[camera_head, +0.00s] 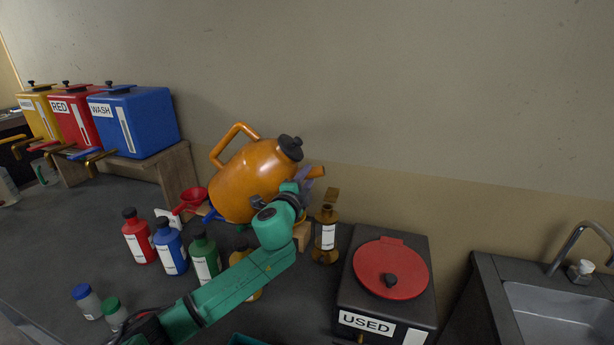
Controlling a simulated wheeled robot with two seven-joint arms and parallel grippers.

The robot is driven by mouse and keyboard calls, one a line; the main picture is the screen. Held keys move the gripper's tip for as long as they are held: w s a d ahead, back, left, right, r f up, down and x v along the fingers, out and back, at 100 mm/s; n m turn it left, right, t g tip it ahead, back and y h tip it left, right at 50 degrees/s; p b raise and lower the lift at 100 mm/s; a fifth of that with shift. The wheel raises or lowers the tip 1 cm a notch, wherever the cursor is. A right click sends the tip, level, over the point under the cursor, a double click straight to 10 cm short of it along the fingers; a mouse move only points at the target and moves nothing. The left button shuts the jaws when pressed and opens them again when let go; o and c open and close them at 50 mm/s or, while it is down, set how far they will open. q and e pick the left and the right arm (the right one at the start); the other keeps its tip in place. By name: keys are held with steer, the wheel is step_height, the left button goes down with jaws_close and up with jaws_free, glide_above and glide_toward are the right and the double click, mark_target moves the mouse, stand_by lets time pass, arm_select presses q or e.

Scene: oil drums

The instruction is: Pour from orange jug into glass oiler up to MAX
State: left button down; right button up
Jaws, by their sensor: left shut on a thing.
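The orange jug (243,182) is tilted to the right, with its black cap (290,147) at the upper right and its spout pointing right. My left gripper (301,186) is shut on the jug at its right side; the exact grip is partly hidden by my wrist. The amber glass oiler (326,240), with a white label and brass top, stands upright on the bench just right of my wrist. The jug's spout end is above the oiler and slightly left of it in the picture. I see no stream, and the oiler's level cannot be read. My right gripper is out of view.
The USED bin (385,300) with a red lid stands close right of the oiler. Yellow, red and blue tanks (140,122) are on a wooden stand; a sink is far right.

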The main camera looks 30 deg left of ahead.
arm_select(q)
steer(key=shift+f+m+g, duration=0.3)
steer(key=shift+f+m, duration=1.1)
steer(key=shift+f, duration=0.2)
steer(key=shift+s+d+r, duration=0.1)
steer(key=shift+s+r, duration=0.05)
steer(key=shift+s, duration=0.05)
steer(key=shift+p, duration=0.35)
steer(key=shift+r+m, duration=0.1)
steer(key=shift+m, duration=0.3)
steer(key=shift+p, duration=0.3)
